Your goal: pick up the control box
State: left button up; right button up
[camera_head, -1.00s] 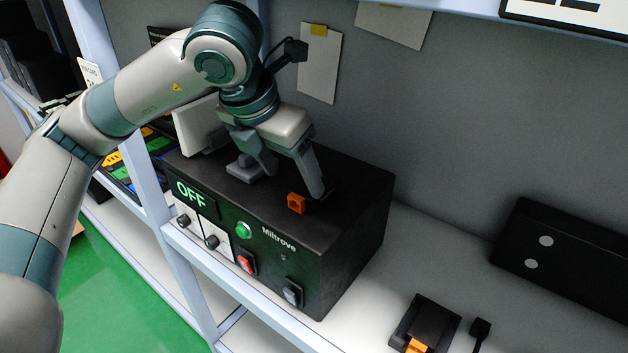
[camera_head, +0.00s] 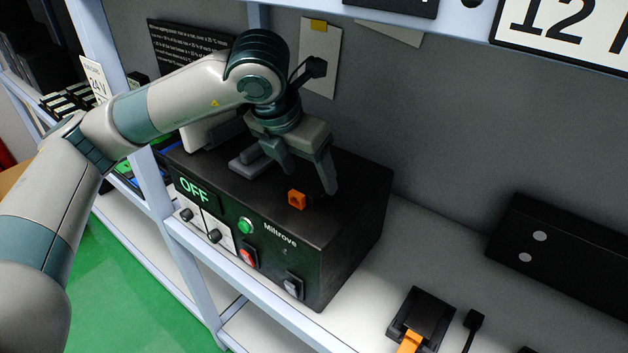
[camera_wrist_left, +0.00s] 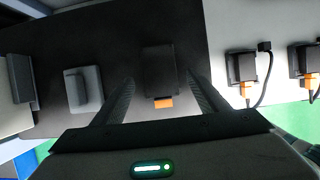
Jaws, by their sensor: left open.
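A small black box with an orange end, which looks like the control box (camera_wrist_left: 160,68), lies on top of a large black Miltrove unit (camera_head: 345,215). In the head view its orange end (camera_head: 297,199) shows, and its black body is largely hidden by a finger. No label on it can be read. My left gripper (camera_head: 312,182) is open, pointing down over it. In the left wrist view the fingers (camera_wrist_left: 160,78) stand on either side of the box, with a gap to each side. Contact cannot be told. My right gripper is in neither view.
A grey block (camera_wrist_left: 84,90) sits on the unit beside the left finger. Similar black boxes with orange plugs and cables (camera_head: 422,315) lie on the white shelf to the right. A shelf post (camera_head: 150,185) stands at the left; a grey panel (camera_head: 430,130) is behind.

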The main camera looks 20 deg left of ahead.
pick_arm(q)
jog(key=shift+x, duration=0.85)
jog(key=c, duration=1.2)
jog(key=shift+r, duration=0.1)
jog(key=shift+c, duration=0.2)
